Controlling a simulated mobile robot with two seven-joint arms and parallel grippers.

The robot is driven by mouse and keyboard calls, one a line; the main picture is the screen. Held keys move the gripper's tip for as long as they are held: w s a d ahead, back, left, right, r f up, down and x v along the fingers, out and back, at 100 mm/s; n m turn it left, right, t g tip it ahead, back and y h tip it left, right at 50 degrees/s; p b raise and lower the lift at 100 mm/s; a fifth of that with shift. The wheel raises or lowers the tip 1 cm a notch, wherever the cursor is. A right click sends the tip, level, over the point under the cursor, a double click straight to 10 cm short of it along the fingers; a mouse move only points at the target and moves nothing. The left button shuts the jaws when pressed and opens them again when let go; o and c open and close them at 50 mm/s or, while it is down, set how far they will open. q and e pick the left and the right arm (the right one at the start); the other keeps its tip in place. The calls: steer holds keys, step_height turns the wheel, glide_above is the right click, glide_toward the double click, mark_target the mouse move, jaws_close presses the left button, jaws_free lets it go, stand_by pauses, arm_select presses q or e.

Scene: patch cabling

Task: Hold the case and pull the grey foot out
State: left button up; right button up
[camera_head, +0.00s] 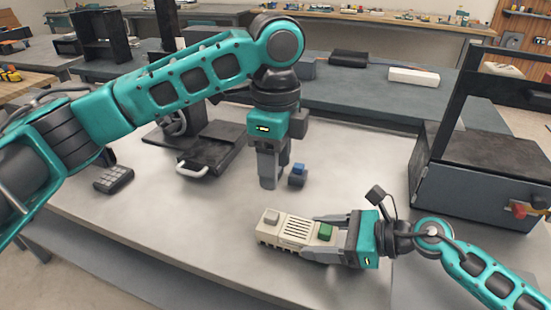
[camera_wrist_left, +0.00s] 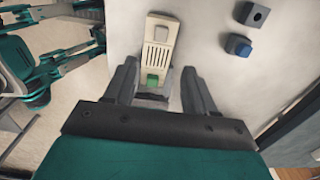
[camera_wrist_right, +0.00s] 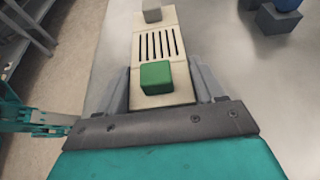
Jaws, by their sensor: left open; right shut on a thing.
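The beige case (camera_head: 293,231) lies on the light table, with dark slots and a green block (camera_head: 325,231) on top. The grey foot (camera_head: 271,217) sits at its left end, and also shows at the case's far end in the left wrist view (camera_wrist_left: 160,33) and the right wrist view (camera_wrist_right: 152,15). My right gripper (camera_head: 322,238) is shut on the case at its green-block end, one finger along each side. My left gripper (camera_head: 275,178) is open and empty, pointing down above the table, behind the case and apart from it.
A small dark block with a blue top (camera_head: 298,172) stands just right of my left gripper. A second grey block with a hole (camera_wrist_left: 257,15) shows in the left wrist view. A large dark box (camera_head: 475,185) stands at the right, a keypad (camera_head: 114,180) at the left.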

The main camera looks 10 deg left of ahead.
mark_target(275, 215)
arm_select(q)
step_height(275, 215, down, 12)
steer(key=shift+r, duration=0.15)
arm_select(e)
steer(key=shift+s+f, duration=0.15)
steer(key=shift+f, duration=0.2)
